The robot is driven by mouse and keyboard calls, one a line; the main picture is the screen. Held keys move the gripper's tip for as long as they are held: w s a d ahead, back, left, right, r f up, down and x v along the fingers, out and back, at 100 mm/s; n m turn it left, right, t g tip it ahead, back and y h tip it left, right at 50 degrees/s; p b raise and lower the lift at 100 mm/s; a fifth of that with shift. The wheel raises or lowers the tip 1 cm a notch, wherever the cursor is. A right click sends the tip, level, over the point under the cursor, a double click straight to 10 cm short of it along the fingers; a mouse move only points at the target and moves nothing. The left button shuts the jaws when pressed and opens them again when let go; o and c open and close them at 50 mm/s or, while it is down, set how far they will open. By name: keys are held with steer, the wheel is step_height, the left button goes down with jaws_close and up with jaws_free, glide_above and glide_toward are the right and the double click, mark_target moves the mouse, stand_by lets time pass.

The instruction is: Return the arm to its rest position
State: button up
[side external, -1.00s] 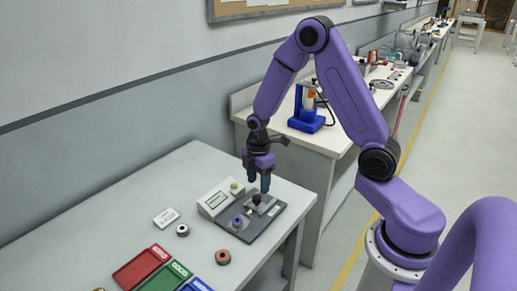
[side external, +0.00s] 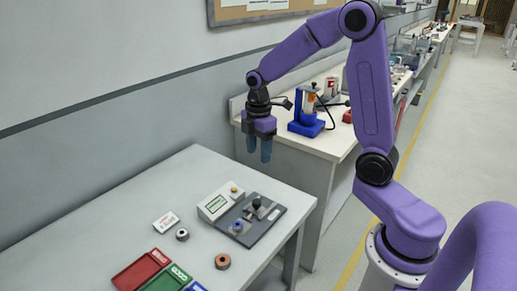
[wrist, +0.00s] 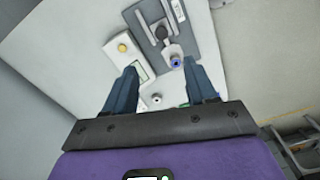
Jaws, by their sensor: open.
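My gripper (side external: 259,150) hangs pointing down above the back right part of the grey table (side external: 120,220), well clear of it. Its two dark blue fingers are apart with nothing between them. In the wrist view the open fingers of my gripper (wrist: 163,88) frame the table below. The grey fixture plate (side external: 262,228) lies on the table under and to the right of the gripper, with a black knob and a blue-topped part on it. A white meter box (side external: 214,204) with a small display and a yellow button stands beside the plate.
On the table are a white card (side external: 166,222), a grey ring (side external: 182,235), a copper-coloured ring (side external: 222,262), a red tray (side external: 140,270) and a green tray (side external: 168,279). A second bench with a blue device (side external: 306,124) stands behind. The wall is close behind the gripper.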

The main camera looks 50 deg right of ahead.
steer(key=s+a+r+m, duration=0.1)
steer(key=s+a+r, duration=0.1)
steer(key=s+a, duration=0.85)
steer(key=s+m, duration=0.1)
steer(key=s, duration=1.4)
steer(key=shift+s+d+r, duration=0.2)
steer(key=shift+s, duration=0.1)
